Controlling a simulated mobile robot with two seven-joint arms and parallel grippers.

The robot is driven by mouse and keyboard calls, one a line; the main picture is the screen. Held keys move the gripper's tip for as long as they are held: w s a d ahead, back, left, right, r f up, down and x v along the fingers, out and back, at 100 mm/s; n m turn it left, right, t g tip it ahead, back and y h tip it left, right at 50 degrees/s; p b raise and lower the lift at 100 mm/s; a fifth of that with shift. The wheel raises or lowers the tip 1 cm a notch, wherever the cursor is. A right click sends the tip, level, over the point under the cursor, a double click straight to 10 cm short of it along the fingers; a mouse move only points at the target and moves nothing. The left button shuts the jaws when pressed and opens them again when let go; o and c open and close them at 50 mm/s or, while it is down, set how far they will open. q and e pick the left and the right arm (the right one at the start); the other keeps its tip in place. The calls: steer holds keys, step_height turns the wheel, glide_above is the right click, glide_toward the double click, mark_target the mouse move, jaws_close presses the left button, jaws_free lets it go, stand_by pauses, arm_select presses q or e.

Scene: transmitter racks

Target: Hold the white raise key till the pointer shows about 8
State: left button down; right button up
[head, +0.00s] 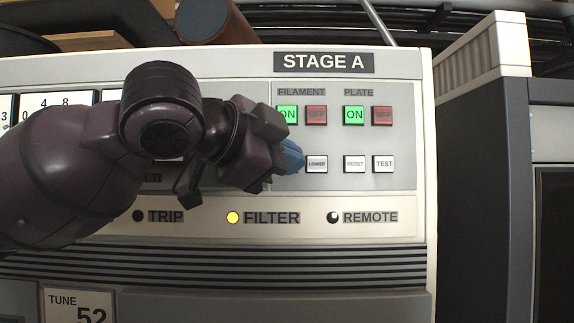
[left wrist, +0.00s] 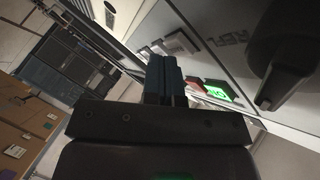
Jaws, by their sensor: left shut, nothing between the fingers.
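My left gripper (head: 292,157) is shut and empty, its blue fingertips at the panel just left of the white LOWER key (head: 317,164). The raise key is not visible in the head view; the fingertips cover the spot left of LOWER. I cannot tell whether they touch or press a key. In the left wrist view the closed fingers (left wrist: 165,78) point at the panel near a row of pale keys (left wrist: 168,46). A meter scale (head: 60,102) marked 0, 4, 8 shows partly behind my arm; its pointer cannot be made out. My right gripper is not in view.
Lit green ON keys (head: 354,115) and red OFF keys (head: 382,115) sit above the white RESET (head: 354,164) and TEST (head: 383,164) keys. The FILTER lamp (head: 232,217) glows yellow. A dark knob (left wrist: 284,55) stands out from the panel in the left wrist view.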

arm_select(q)
steer(key=shift+s, duration=0.5)
steer(key=s+b, duration=0.1)
steer(key=s, duration=0.4)
stand_by(0.4)
stand_by(0.4)
